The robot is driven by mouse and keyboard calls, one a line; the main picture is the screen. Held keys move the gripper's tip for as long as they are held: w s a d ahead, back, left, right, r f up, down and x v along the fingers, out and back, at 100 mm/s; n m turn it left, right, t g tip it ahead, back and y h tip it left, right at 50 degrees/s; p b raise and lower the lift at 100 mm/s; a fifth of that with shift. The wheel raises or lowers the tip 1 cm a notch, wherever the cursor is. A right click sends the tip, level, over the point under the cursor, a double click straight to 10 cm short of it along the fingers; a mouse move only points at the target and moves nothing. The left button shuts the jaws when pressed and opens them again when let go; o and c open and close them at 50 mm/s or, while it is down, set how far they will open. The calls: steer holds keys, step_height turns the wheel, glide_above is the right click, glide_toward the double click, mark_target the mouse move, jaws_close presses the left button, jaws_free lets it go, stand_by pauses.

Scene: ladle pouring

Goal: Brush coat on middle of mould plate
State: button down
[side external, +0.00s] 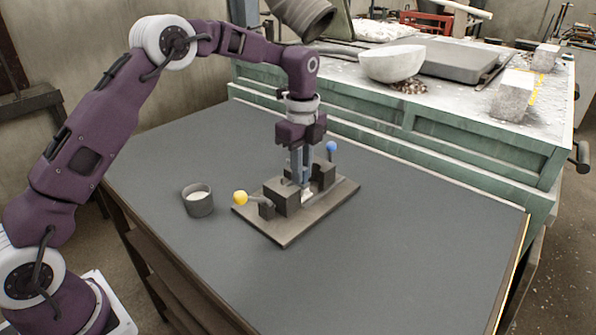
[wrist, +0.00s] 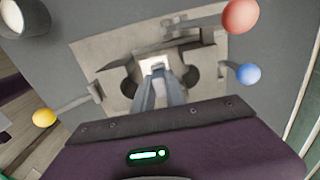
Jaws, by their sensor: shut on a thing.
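The mould plate (side external: 290,236) is a flat brown-grey plate on the dark table, with dark blocks standing on it. It fills the middle of the wrist view (wrist: 112,55). My gripper (side external: 301,180) points straight down between the blocks, over the middle of the plate. In the wrist view its fingers (wrist: 159,82) are close together at a small white piece, seemingly the brush (wrist: 153,64). The fingers and blocks hide most of it, and I cannot tell whether it touches the plate. A dark cup (side external: 198,202) with white contents stands left of the plate.
A yellow ball (side external: 240,198) and a blue ball (side external: 331,147) stick out from the plate's fittings; a red ball (wrist: 240,14) shows in the wrist view. The table right of the plate is clear. A green cabinet (side external: 460,140) with a white bowl (side external: 391,64) stands behind.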

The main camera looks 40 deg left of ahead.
steer(key=shift+w, duration=0.45)
steer(key=shift+s, duration=1.3)
steer(key=shift+w, duration=1.3)
steer(key=shift+s+r, duration=0.35)
steer(key=shift+r, duration=0.2)
steer(key=shift+s+r, duration=0.3)
steer(key=shift+r, duration=0.2)
step_height(320, 180, up, 10)
